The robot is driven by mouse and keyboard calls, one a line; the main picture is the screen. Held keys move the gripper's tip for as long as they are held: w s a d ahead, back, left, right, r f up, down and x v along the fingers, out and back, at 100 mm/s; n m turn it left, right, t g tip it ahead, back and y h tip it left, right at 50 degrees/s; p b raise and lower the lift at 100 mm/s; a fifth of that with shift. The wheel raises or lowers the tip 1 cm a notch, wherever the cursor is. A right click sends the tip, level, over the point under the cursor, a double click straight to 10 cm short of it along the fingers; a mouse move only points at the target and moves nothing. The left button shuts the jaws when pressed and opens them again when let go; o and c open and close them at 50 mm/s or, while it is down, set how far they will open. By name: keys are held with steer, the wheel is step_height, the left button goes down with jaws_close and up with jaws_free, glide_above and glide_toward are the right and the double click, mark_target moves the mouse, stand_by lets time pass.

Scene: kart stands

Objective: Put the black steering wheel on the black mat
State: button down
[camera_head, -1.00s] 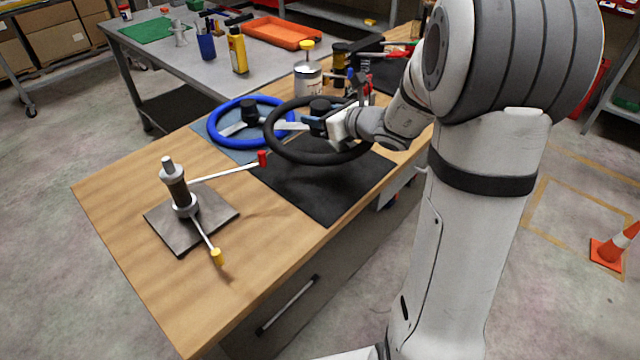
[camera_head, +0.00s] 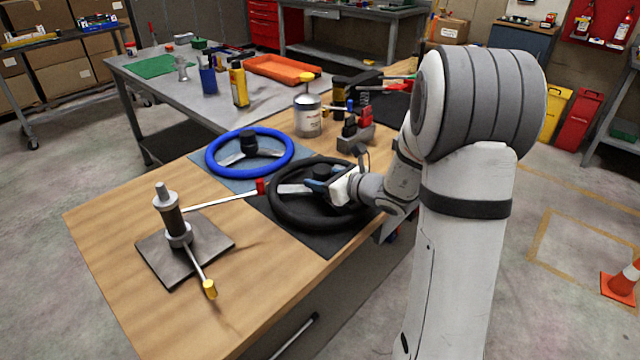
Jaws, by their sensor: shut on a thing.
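The black steering wheel (camera_head: 283,214) lies flat over the black mat (camera_head: 330,243), at or very near its surface; I cannot tell whether it touches. Its rim and my gripper hide much of the mat. My gripper (camera_head: 325,186) is shut on the wheel near its hub, coming in from the right. The fingertips are partly hidden. The blue steering wheel (camera_head: 222,137) lies on a blue-grey mat (camera_head: 200,156) just behind and left, close to the black wheel.
A stand with a square base (camera_head: 160,262) and long arms is at the front left; its red-tipped arm (camera_head: 225,200) reaches near the wheel.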

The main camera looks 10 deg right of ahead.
steer(key=shift+f, duration=0.4)
steer(key=shift+f, duration=0.15)
steer(key=c, duration=0.7)
jaws_free()
